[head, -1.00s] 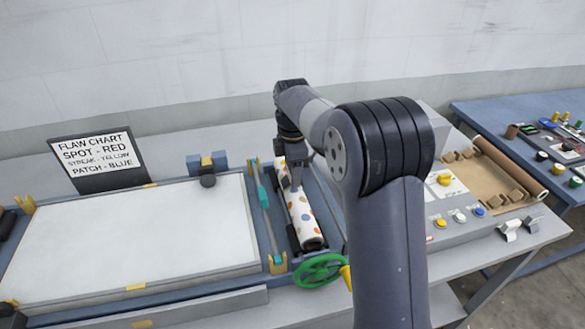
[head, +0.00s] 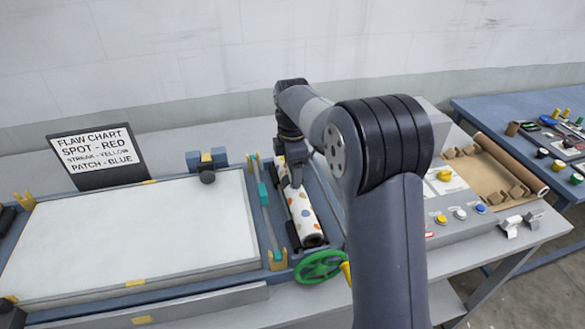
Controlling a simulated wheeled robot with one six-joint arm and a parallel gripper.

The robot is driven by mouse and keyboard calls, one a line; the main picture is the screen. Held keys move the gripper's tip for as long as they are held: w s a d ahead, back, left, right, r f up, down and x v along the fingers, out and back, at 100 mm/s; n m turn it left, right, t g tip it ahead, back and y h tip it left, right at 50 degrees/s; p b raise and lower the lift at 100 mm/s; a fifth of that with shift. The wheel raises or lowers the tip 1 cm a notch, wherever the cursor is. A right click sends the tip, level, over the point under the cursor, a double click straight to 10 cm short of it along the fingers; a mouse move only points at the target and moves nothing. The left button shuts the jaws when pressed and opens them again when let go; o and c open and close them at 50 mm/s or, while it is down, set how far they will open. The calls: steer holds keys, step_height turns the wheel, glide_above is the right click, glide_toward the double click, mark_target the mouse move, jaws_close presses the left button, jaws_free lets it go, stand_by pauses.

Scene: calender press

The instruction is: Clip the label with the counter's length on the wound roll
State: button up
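The wound roll (head: 304,216), white with coloured dots, lies in the blue cradle right of the white flat bed. My gripper (head: 296,182) points down over the far part of the roll, at or just above its surface. My arm hides part of it, and I cannot tell whether its fingers are apart or hold a label. The control panel (head: 456,212) with yellow, white and blue buttons is right of my arm. The counter's reading cannot be made out. Two small white clip-like pieces (head: 520,223) sit at the table's right front edge.
A green handwheel (head: 320,267) stands at the roll's near end. The flaw chart (head: 96,155) stands behind the white bed (head: 130,240). A blue table (head: 475,110) holds several small items.

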steer(key=shift+o, duration=0.8)
step_height(320, 180, up, 11)
steer(key=shift+f, duration=0.15)
step_height(320, 180, down, 11)
steer(key=shift+r, duration=0.6)
steer(key=shift+f, duration=0.1)
